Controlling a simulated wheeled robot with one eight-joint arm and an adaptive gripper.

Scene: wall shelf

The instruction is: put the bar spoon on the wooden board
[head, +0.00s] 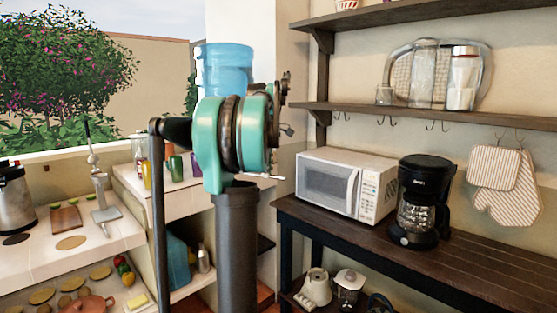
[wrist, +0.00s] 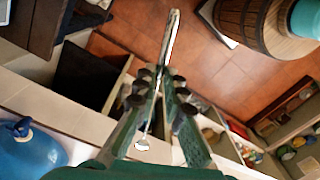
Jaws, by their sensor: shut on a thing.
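The bar spoon (wrist: 170,40) is a long, thin silver rod in the wrist view. It runs from the top middle down between my fingers, with its small bowl near the lower middle. My gripper (wrist: 164,78) is shut on its shaft. In the head view my teal arm fills the middle and mostly hides the gripper; I cannot clearly make out the spoon there. A brown wooden board (head: 66,218) lies on the light tiled counter at the left of the head view, well apart from my arm. I cannot identify the board in the wrist view.
A steel pot (head: 15,200) and a metal juicer-like tool (head: 103,198) flank the board, with a round mat (head: 71,243) in front. A microwave (head: 345,183) and coffee maker (head: 422,200) stand on the dark right table. A blue water jug (wrist: 35,150) is close at lower left.

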